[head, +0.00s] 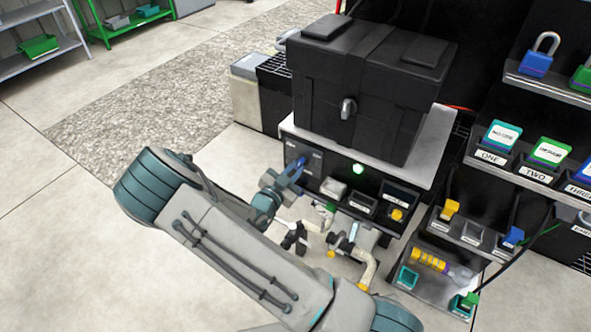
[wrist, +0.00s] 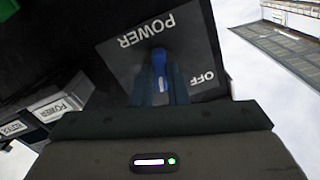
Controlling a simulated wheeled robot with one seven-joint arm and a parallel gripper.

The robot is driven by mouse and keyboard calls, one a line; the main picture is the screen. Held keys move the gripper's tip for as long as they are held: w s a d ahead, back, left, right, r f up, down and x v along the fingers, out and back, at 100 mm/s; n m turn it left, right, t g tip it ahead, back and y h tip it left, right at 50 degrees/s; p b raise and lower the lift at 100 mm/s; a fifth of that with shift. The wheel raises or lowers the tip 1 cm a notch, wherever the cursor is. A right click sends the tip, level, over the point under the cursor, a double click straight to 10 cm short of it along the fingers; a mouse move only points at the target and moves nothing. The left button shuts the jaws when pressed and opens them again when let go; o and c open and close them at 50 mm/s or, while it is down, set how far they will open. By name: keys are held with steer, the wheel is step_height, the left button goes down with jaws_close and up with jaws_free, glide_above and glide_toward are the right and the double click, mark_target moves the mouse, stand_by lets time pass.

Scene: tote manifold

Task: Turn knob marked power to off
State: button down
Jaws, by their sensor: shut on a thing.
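The power knob (wrist: 158,60) is blue and sits on a dark grey plate (wrist: 195,45) lettered POWER and OFF, upside down in the wrist view. My gripper (wrist: 160,88) is shut on the knob, with a finger on each side of it. The knob's pointing direction is partly hidden by the fingers, so I cannot tell its exact setting. In the head view my gripper (head: 294,170) is at the left end of the black control panel (head: 325,160), and the knob is mostly hidden there.
A lit green lamp (head: 358,169) is right of the knob on the panel. A black case (head: 370,85) stands on top. Pipes and valves (head: 345,245) lie below, close to my arm. Padlock shelves (head: 540,120) stand at right. Open floor (head: 90,230) is at left.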

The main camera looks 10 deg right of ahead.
steer(key=n+p, duration=0.1)
steer(key=n, duration=0.5)
steer(key=n+p, duration=0.1)
steer(key=n, duration=0.5)
steer(key=shift+n+p, duration=0.3)
steer(key=shift+p, duration=0.1)
stand_by(0.3)
steer(key=c, duration=1.4)
jaws_free()
steer(key=shift+c, duration=0.2)
steer(key=shift+s, duration=0.1)
steer(key=v, duration=1.3)
steer(key=shift+s+a, duration=0.25)
steer(key=shift+a, duration=0.05)
steer(key=shift+r, duration=0.1)
